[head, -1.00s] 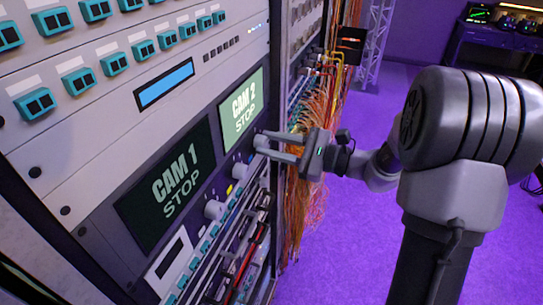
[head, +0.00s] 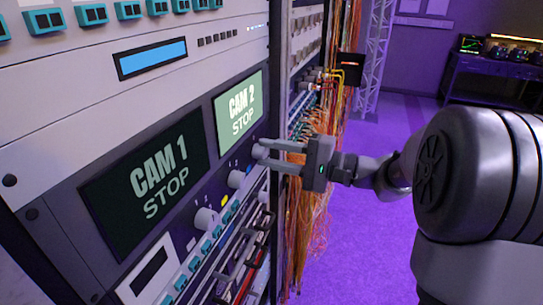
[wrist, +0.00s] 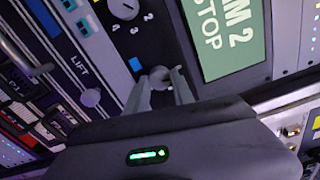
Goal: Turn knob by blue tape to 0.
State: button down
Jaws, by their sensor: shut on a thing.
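The knob by the blue tape (wrist: 158,74) is a round grey knob on the dark panel beside the CAM 2 STOP screen (wrist: 221,35). The small blue tape (wrist: 135,64) shows just left of it in the wrist view. My gripper (wrist: 160,84) has a finger on each side of this knob and is shut on it. In the head view my gripper (head: 257,149) reaches in from the right below the lit CAM 2 screen (head: 239,106). Its fingers partly hide the knob, and I cannot read the knob's pointer or scale.
Another knob (head: 236,178) sits by yellow tape (head: 248,169), and a further knob (head: 206,219) is below the dark CAM 1 screen (head: 148,180). Orange cables (head: 315,200) hang behind my gripper. Purple floor (head: 365,240) is open at right.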

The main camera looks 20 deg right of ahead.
jog(key=shift+n, duration=1)
jog(key=c, duration=1.1)
grip_release()
jog(key=p+v, duration=0.4)
jog(key=v, duration=1.3)
jog(key=shift+s+d, duration=0.15)
